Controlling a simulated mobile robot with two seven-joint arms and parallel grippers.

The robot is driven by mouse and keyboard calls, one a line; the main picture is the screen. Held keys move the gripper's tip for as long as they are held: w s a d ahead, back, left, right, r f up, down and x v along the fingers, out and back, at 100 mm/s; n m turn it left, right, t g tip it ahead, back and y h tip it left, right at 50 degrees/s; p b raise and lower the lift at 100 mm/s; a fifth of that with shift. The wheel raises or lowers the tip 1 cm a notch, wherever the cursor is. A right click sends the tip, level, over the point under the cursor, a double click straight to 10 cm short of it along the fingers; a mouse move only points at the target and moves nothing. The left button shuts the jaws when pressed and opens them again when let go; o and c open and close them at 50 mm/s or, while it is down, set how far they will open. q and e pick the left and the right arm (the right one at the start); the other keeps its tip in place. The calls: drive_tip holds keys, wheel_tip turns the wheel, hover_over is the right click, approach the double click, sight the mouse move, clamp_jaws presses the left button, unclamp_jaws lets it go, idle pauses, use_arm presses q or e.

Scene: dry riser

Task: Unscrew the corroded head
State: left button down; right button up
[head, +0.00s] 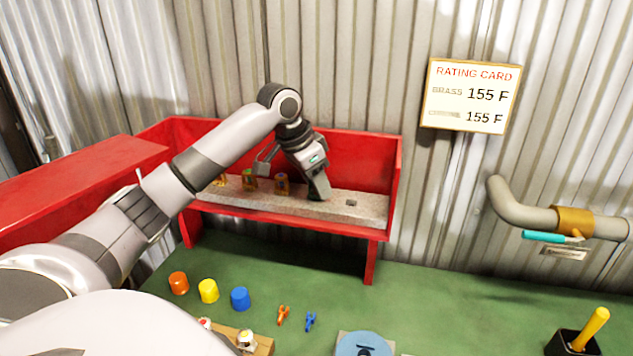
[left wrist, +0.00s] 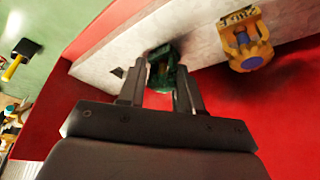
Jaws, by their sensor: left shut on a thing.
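A green corroded head (left wrist: 162,70) sits at the grey ledge (head: 372,209) of the red box, between the fingers of my left gripper (left wrist: 162,88) in the left wrist view. The gripper is shut on it. In the head view the left gripper (head: 318,192) points down onto the ledge and hides that head. A brass head (head: 281,184) stands on the ledge to its left, with further brass heads (head: 249,180) beyond; one brass head (left wrist: 245,40) also shows in the left wrist view. My right gripper is not in view.
A small dark square (head: 351,202) marks the ledge right of the gripper. Orange, yellow (head: 208,291) and blue caps (head: 240,299) stand on the green bench, near two small clips (head: 283,315). A black holder with a yellow handle (head: 594,326) and a pipe (head: 527,213) are at right. A rating card (head: 471,95) hangs above.

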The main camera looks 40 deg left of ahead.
use_arm(q)
drive_tip(key=n+y, duration=0.1)
drive_tip(key=n, duration=0.2)
drive_tip(key=n+y, duration=0.1)
drive_tip(key=n, duration=0.1)
drive_tip(key=shift+a+n, duration=0.2)
drive_tip(key=shift+n, duration=0.2)
drive_tip(key=shift+y, duration=0.3)
drive_tip(key=n+y, duration=0.1)
drive_tip(key=n, duration=0.2)
drive_tip(key=shift+r+n, duration=0.1)
drive_tip(key=shift+n, duration=0.2)
drive_tip(key=shift+n+g+y, duration=0.4)
drive_tip(key=shift+n+g, duration=0.2)
drive_tip(key=shift+n, duration=0.5)
